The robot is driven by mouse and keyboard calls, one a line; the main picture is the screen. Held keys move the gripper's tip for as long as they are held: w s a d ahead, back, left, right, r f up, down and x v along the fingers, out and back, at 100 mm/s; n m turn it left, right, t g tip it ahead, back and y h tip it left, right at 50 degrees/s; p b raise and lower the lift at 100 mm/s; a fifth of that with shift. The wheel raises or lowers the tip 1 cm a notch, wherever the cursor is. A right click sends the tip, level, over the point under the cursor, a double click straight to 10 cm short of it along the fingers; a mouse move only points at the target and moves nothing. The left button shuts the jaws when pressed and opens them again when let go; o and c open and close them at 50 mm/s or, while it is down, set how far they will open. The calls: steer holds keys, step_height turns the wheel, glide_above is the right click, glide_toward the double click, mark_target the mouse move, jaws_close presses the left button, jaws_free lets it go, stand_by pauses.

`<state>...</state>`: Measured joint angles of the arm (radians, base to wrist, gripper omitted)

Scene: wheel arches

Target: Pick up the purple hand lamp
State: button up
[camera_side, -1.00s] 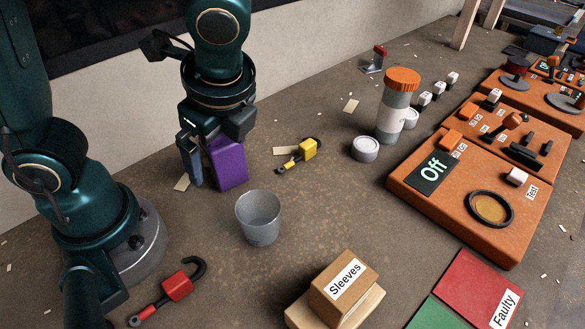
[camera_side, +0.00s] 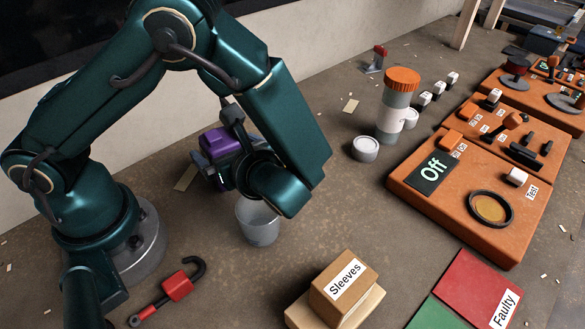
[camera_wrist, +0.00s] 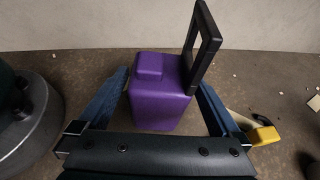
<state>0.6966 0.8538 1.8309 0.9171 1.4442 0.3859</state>
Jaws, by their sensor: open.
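The purple hand lamp (camera_wrist: 160,103) stands upright on the floor in the wrist view, with a black frame-shaped handle (camera_wrist: 205,38) at its upper right. In the side view only part of the purple lamp (camera_side: 220,142) shows behind my wrist and forearm. My gripper (camera_wrist: 163,85) is open, with one blue finger on the left of the lamp's body and one on the right. Whether either finger touches the lamp I cannot tell. In the side view my gripper (camera_side: 222,176) is low at the lamp and mostly hidden.
A grey bucket (camera_side: 258,228) stands close by, partly behind my arm. A red item with a black hook (camera_side: 178,286) lies front left. A yellow item (camera_wrist: 265,135) lies right of the right finger. A pale wall (camera_wrist: 100,25) rises behind the lamp. Orange panels (camera_side: 450,200) stand right.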

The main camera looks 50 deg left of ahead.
mark_target(216, 143)
steer(key=shift+x, duration=1.65)
steer(key=shift+c, duration=0.3)
jaws_close()
steer(key=shift+r, duration=0.1)
